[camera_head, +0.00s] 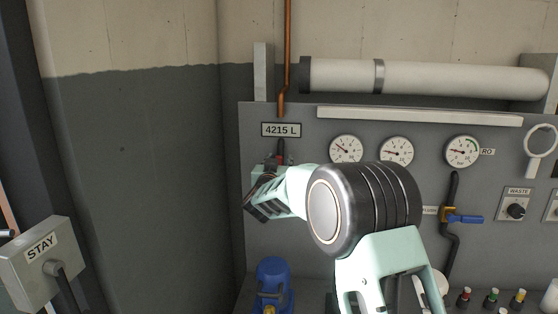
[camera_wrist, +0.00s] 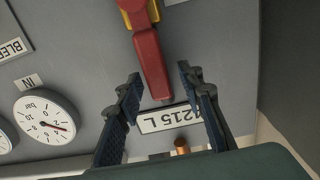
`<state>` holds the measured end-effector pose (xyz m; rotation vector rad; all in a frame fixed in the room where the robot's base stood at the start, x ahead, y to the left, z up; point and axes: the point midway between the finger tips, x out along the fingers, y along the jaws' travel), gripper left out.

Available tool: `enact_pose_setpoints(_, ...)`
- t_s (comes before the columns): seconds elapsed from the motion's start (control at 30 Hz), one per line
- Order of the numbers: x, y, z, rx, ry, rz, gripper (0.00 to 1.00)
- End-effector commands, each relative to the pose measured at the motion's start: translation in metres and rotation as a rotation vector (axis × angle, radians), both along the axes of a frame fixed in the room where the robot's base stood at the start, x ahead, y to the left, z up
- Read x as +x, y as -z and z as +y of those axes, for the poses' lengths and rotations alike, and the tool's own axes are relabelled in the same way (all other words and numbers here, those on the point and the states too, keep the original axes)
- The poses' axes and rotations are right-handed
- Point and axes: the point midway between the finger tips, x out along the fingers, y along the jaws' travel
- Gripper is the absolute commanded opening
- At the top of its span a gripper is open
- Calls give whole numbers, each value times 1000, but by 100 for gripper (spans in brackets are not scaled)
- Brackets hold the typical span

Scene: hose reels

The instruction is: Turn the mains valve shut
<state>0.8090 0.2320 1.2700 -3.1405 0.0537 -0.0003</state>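A red lever handle (camera_wrist: 151,62), which I take for the mains valve's, shows in the wrist view on a yellow valve part (camera_wrist: 137,8). Its free end points toward the "4215 L" label (camera_wrist: 165,119). My gripper (camera_wrist: 160,78) is open, with one dark finger on each side of the lever's free end. A gap shows on both sides; I see no contact. In the head view my gripper (camera_head: 264,196) is at the panel just below the "4215 L" label (camera_head: 281,130), and hides most of the valve; only a bit of red (camera_head: 280,160) shows.
The grey panel (camera_head: 330,275) carries several gauges (camera_head: 397,151), a blue-handled valve (camera_head: 464,218) and a WASTE knob (camera_head: 516,211). A copper pipe (camera_head: 287,50) runs down above the label. A blue object (camera_head: 272,280) stands below my gripper. A STAY box (camera_head: 40,260) is at left.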

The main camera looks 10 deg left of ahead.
Motion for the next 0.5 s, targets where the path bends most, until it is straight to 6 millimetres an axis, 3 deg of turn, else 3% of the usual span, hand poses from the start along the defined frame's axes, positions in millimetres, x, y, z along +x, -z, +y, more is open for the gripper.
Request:
enact_pose_setpoints(0.2,0,0,0,0,0,0,35)
enact_pose_setpoints(0.5,0,0,0,0,0,0,2)
